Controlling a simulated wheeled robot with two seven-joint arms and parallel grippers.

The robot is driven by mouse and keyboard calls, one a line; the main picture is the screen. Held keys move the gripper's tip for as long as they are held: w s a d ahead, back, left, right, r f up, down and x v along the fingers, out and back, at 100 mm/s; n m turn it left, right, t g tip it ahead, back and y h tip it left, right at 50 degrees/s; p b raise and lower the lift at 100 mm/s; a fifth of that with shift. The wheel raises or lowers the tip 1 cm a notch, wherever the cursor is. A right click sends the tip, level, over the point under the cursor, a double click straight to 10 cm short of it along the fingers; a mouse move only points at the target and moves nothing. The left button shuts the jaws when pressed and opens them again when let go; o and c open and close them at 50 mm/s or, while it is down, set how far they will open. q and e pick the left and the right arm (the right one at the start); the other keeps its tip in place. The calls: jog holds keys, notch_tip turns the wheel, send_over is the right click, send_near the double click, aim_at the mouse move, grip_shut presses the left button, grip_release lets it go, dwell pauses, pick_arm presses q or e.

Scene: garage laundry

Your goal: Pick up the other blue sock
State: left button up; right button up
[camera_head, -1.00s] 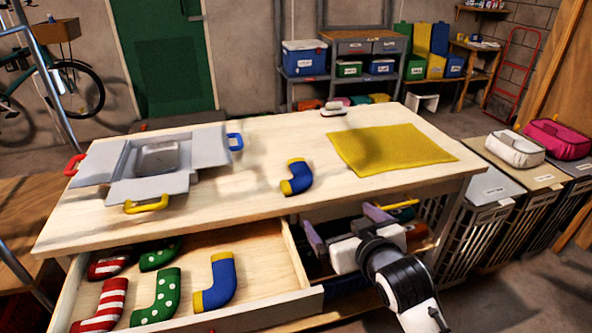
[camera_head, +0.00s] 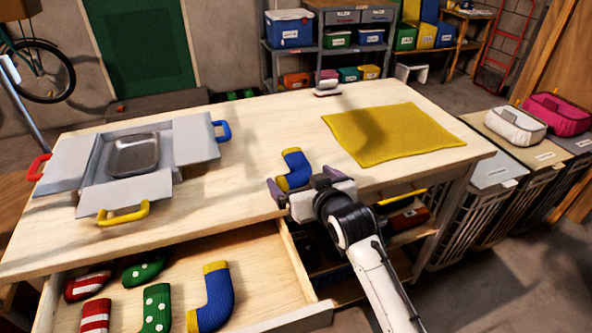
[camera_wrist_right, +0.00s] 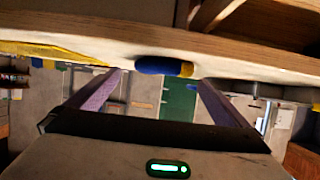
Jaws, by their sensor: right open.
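A blue sock with a yellow cuff (camera_head: 294,171) lies on the wooden table near its front edge. In the right wrist view the sock (camera_wrist_right: 160,67) shows ahead, between the two purple fingers but beyond their tips. My right gripper (camera_head: 305,184) is open and empty at the table's front edge, just in front of the sock; its body hides part of the sock's near end. The other blue sock with a yellow cuff (camera_head: 213,298) lies in the open drawer at lower left. My left gripper is not in view.
The open drawer (camera_head: 262,258) also holds red-striped socks (camera_head: 95,318) and green dotted socks (camera_head: 155,310). A grey open box (camera_head: 190,140) stands left on the table. A yellow cloth (camera_head: 390,133) lies right of the sock. Bare table separates them.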

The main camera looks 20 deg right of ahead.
aim_at(295, 173)
jog(key=x, duration=0.3)
jog(key=shift+w+f, duration=0.15)
jog(key=shift+w, duration=0.1)
jog(key=c, duration=1.1)
